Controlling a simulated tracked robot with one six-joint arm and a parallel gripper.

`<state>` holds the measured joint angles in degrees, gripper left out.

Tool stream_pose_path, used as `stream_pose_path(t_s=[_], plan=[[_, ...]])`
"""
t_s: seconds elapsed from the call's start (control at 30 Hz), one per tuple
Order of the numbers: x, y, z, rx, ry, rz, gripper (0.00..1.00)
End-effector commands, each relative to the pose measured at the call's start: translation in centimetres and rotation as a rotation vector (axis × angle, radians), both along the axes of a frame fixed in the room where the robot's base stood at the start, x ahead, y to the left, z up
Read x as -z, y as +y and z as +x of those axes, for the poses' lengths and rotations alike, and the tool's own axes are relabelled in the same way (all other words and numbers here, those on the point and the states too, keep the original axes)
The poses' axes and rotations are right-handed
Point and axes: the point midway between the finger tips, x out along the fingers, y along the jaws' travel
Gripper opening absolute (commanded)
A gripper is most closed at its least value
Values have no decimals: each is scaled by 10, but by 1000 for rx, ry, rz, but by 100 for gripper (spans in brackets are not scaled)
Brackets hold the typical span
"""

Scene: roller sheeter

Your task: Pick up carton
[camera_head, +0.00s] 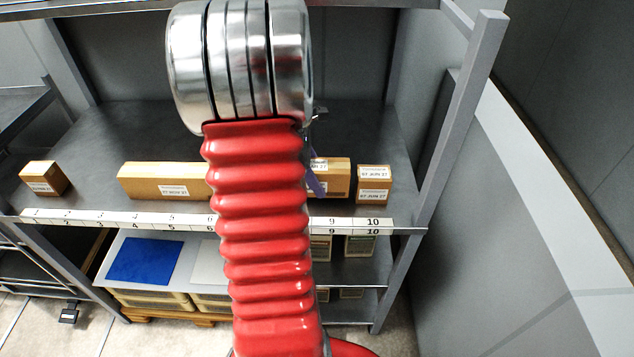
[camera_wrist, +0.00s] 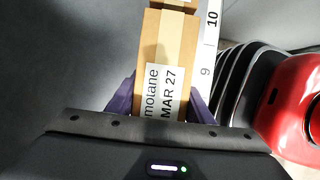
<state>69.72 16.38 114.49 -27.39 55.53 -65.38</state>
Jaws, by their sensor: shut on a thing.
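A brown carton (camera_wrist: 172,40) with pale tape along its top lies between the two purple fingers of my gripper (camera_wrist: 163,92) in the wrist view.
On the same grey shelf (camera_head: 100,135) are a long carton (camera_head: 150,180), a small carton (camera_head: 45,178) at far left and a boxy carton (camera_head: 374,172) close right. A numbered strip (camera_head: 110,218) runs along the front edge. A post (camera_head: 455,120) stands at right. The shelf's back is clear.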

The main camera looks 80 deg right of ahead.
Motion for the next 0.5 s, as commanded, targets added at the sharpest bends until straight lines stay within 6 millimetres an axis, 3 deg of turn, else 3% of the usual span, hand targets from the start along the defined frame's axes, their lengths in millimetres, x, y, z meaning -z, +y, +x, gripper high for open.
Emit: stream_pose_path(t_s=[0.3,0.5], plan=[[-57,-1,0,1,-1,-3,16],[-76,-1,0,0,0,-2,16]])
